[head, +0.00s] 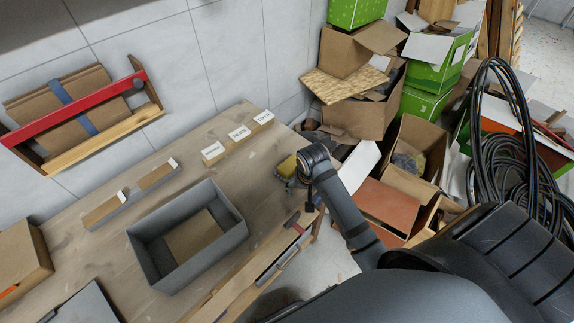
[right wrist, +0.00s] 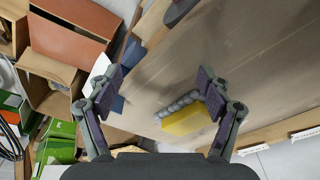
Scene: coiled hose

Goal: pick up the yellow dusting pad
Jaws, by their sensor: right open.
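In the right wrist view the yellow pad (right wrist: 187,121) has a row of grey, rounded lobes along one edge. My right gripper (head: 306,180) is over the bench's right end; its fingers are largely hidden in the head view. In the right wrist view the right gripper (right wrist: 160,78) is open and empty. The pad shows between its fingers, closer to the right-hand one, with no visible contact. My left gripper is not in view.
A grey open bin (head: 187,235) with cardboard inside stands mid-bench. Small labelled boxes (head: 239,134) line the back edge. Stacked cardboard boxes (head: 362,112) and a coiled black hose (head: 497,165) are to the right.

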